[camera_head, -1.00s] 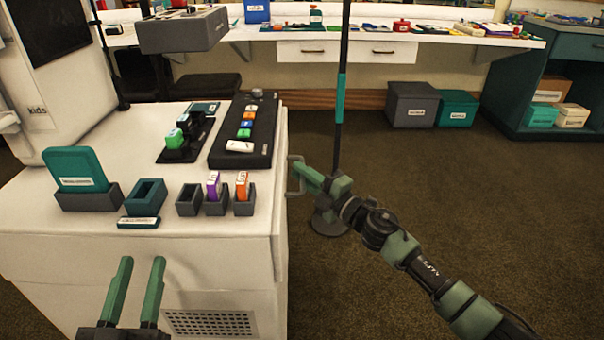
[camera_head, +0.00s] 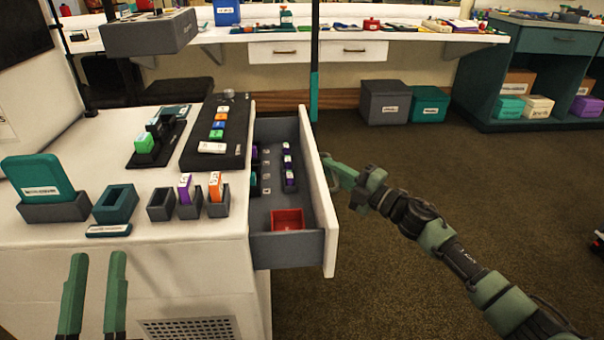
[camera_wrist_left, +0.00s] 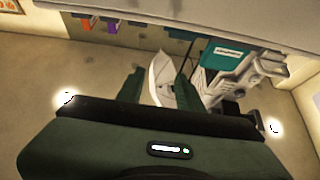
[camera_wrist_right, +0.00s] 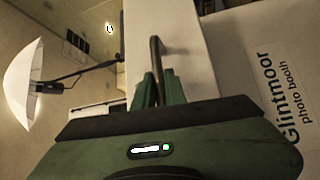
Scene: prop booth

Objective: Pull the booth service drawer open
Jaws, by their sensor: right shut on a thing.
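The booth service drawer (camera_head: 283,250) stands pulled out from the right side of the white booth counter (camera_head: 200,270). Its white front panel (camera_head: 318,195) faces right. Inside are a red square tray (camera_head: 288,219) and several small dark cartridges in rows. My right gripper (camera_head: 335,172) is shut on the drawer's handle at the outer face of the front; the grey bar handle (camera_wrist_right: 156,58) shows between the fingers in the right wrist view. My left gripper (camera_head: 95,260) is open and empty in front of the counter.
On the counter stand a teal device in a grey holder (camera_head: 68,212), a teal empty box (camera_head: 115,205), small grey holders (camera_head: 160,205) and a black button panel (camera_head: 217,135). A thin dark pole (camera_head: 314,60) rises behind the drawer. Carpet right of my right arm is mostly clear.

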